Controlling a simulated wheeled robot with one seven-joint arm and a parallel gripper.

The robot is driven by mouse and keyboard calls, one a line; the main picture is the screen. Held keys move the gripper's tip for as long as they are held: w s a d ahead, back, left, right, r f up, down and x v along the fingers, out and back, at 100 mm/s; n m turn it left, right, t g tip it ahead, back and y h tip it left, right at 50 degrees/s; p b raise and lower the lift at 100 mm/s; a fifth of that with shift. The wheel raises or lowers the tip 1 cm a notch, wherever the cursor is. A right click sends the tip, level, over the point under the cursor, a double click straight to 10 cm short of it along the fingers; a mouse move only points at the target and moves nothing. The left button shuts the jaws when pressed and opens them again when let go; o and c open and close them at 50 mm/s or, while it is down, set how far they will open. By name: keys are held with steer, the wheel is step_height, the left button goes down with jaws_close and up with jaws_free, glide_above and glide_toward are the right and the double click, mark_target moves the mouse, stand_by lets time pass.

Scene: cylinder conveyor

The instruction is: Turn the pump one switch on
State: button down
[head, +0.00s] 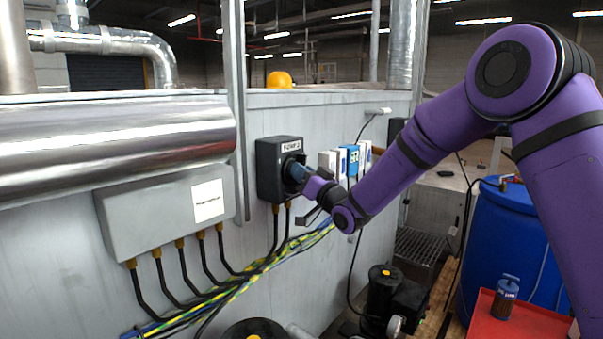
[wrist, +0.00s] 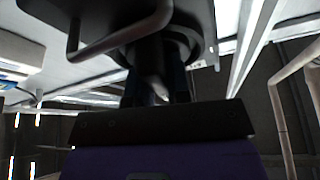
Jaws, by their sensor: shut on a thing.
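The pump switch box (head: 268,172) is dark grey, with a white label reading something like "PUMP 2" at its top. It is fixed to the pale metal wall. My gripper (head: 297,172) reaches its front from the right, and its fingers are shut on the switch knob (head: 290,163). The knob is mostly hidden by the fingers, so I cannot tell its turned position. In the wrist view the dark round knob (wrist: 155,85) sits between the fingers, close to the camera.
A grey junction box (head: 165,212) with cables below it is to the left. Several small white and blue units (head: 345,160) are just right of the switch box. A blue barrel (head: 495,245) and a red tray (head: 540,322) holding a small dark bottle (head: 505,297) are at lower right.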

steer(key=shift+f+n+g+y, duration=0.1)
steer(key=shift+n+g+y, duration=0.3)
steer(key=shift+n, duration=0.7)
steer(key=shift+n+g+y, duration=0.3)
steer(key=shift+n+g, duration=0.2)
steer(key=shift+n, duration=0.9)
steer(key=c, duration=1.1)
jaws_free()
steer(key=shift+o, duration=0.2)
steer(key=shift+d, duration=0.1)
steer(key=v, duration=1)
steer(key=shift+s+d, duration=0.2)
steer(key=shift+d, duration=0.05)
steer(key=shift+f, duration=0.15)
